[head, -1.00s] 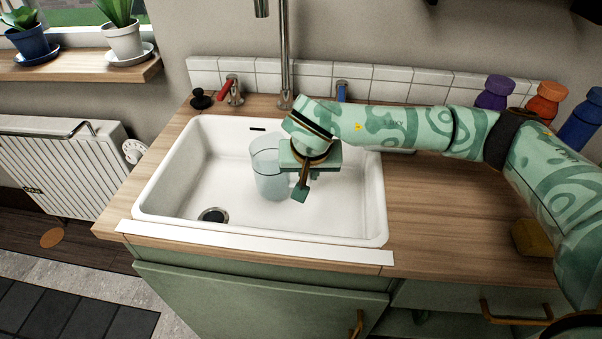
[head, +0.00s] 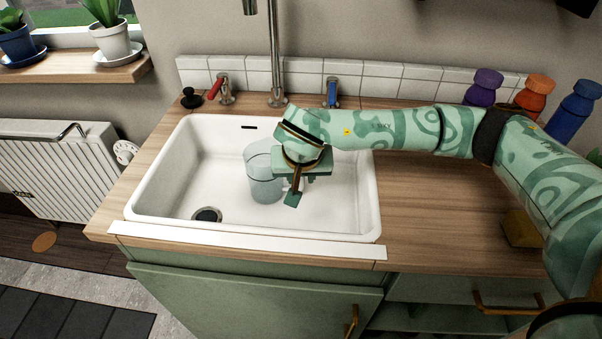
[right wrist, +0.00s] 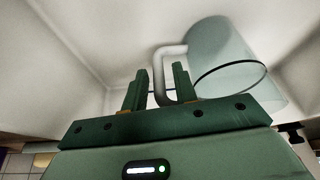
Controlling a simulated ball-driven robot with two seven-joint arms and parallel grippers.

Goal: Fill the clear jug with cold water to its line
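The clear jug (head: 262,178) stands upright in the white sink (head: 165,200), a dark line round its side. Whether it holds water I cannot tell. My right gripper (head: 298,188) is at the jug's right side, over the basin. In the right wrist view my right gripper (right wrist: 160,88) has its two fingers apart, with the pale jug handle (right wrist: 160,75) between them and gaps showing; the jug's body (right wrist: 232,55) is beyond. The tap spout (head: 274,60) rises behind the sink, with a blue-handled tap (head: 331,92) to its right. My left gripper is out of view.
A red-handled tap (head: 221,90) and a black plug (head: 190,98) are at the back left of the sink. Purple (head: 483,86), orange (head: 534,92) and blue (head: 573,110) bottles stand at the back right. The wooden counter (head: 430,200) right of the sink is mostly clear below my arm.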

